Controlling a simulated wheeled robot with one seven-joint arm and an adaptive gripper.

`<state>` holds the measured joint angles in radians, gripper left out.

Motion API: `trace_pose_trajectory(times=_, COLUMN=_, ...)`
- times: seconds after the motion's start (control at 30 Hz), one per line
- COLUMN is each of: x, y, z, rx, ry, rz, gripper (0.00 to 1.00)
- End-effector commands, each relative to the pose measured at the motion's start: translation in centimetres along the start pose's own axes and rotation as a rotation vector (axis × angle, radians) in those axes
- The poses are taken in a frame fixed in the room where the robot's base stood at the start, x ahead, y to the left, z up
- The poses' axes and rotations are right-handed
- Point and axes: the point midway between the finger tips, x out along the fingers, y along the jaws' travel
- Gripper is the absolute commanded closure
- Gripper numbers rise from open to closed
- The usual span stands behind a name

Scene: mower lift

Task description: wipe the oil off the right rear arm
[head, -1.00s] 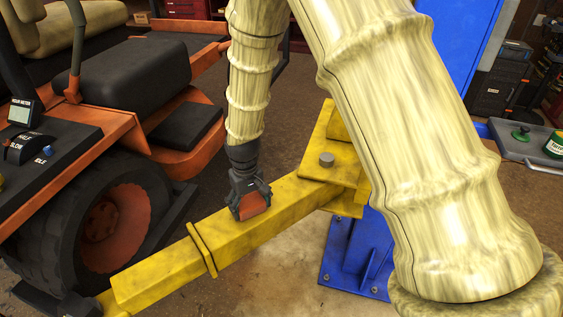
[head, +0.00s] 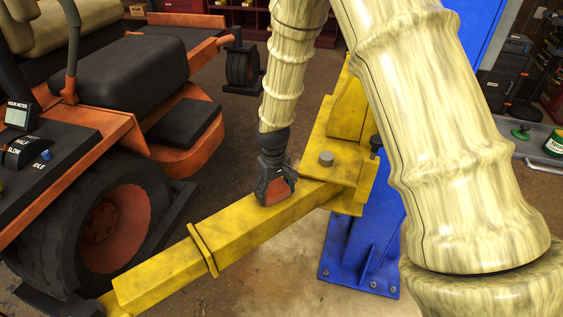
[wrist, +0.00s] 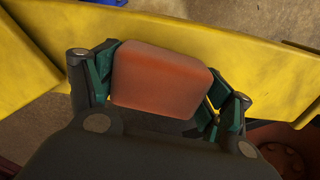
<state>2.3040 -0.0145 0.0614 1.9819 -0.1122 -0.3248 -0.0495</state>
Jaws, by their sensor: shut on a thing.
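The yellow lift arm (head: 235,232) runs from lower left up to the pivot by the blue post. Dark smudges show on its top face, but I cannot tell oil from wear. My gripper (head: 275,185) is shut on a red-brown block-shaped pad (head: 277,192), at the arm's upper end near the pivot. The pad appears to rest on the arm's top face; its underside is hidden. In the wrist view the pad (wrist: 160,80) sits between both fingers, with the yellow arm (wrist: 235,50) behind it.
The blue post (head: 362,255) with its bolted base stands right of the arm. The orange mower's rear wheel (head: 110,230) is close on the left. A pivot bolt (head: 326,158) stands up just right of my gripper. A grey tray (head: 540,145) holds a green tin (head: 555,144).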

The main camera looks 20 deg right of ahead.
Motion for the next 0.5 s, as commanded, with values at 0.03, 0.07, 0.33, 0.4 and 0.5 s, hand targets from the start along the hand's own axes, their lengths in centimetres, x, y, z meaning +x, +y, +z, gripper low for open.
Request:
trace_pose_trajectory(times=0.03, x=0.0, y=0.4, z=0.0, rx=0.000, ry=0.000, rz=-0.001, gripper=0.46)
trace_pose_trajectory(times=0.07, x=0.0, y=0.6, z=0.0, rx=0.000, ry=0.000, rz=-0.001, gripper=0.46)
trace_pose_trajectory(times=0.33, x=-0.7, y=2.1, z=0.1, rx=-0.008, ry=-0.001, rz=0.000, gripper=0.46)
trace_pose_trajectory(times=0.4, x=-2.4, y=2.1, z=0.0, rx=-0.008, ry=0.004, rz=0.001, gripper=0.46)
trace_pose_trajectory(times=0.5, x=-4.0, y=2.1, z=0.1, rx=-0.008, ry=0.001, rz=0.001, gripper=0.46)
